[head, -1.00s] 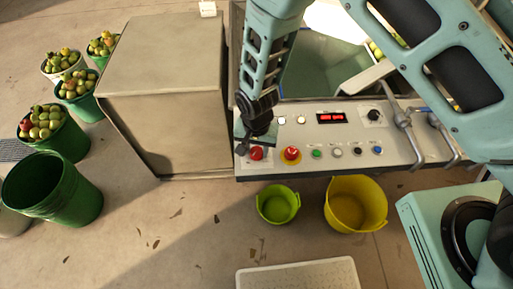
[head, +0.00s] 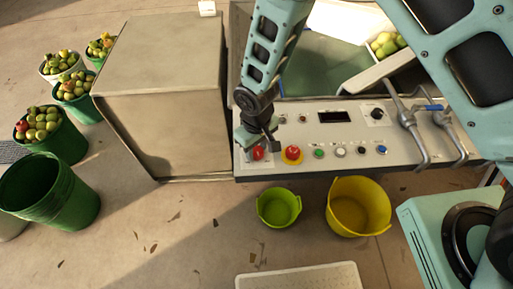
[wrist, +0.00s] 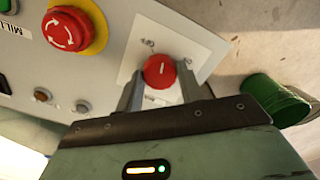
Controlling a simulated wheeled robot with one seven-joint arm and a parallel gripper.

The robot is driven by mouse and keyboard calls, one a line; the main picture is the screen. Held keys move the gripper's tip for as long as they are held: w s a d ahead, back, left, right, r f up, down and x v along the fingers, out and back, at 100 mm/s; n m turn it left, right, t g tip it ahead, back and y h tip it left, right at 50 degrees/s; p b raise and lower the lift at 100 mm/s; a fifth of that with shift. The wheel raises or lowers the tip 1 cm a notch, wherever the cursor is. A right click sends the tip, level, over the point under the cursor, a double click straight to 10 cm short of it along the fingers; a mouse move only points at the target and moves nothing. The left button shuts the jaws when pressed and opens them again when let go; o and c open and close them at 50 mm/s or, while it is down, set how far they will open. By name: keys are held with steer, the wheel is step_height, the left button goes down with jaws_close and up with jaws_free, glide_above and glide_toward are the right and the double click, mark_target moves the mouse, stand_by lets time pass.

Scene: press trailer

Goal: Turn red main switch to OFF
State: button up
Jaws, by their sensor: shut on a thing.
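The red main switch (wrist: 159,71) is a round knob with a short white mark, on a white plate on the control panel. Small lettering beside it is too blurred to read surely. In the head view the red switch (head: 258,153) sits at the panel's left end, partly covered by my gripper (head: 261,141). In the wrist view the fingers of my gripper (wrist: 160,79) stand on either side of the knob, shut on it. The panel's display (head: 335,116) is dark.
A red mushroom button on a yellow ring (head: 292,154) sits just right of the switch. A grey metal cabinet (head: 165,90) stands left; green (head: 279,207) and yellow (head: 358,206) buckets stand below.

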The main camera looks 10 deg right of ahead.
mark_target(256, 150)
steer(key=n+b, duration=0.1)
steer(key=n, duration=0.4)
steer(key=shift+n, duration=0.4)
steer(key=shift+w, duration=0.1)
stand_by(0.3)
steer(key=o, duration=1)
steer(key=shift+r, duration=0.1)
step_height(256, 150, up, 17)
steer(key=shift+r+b, duration=0.15)
steer(key=shift+b, duration=0.45)
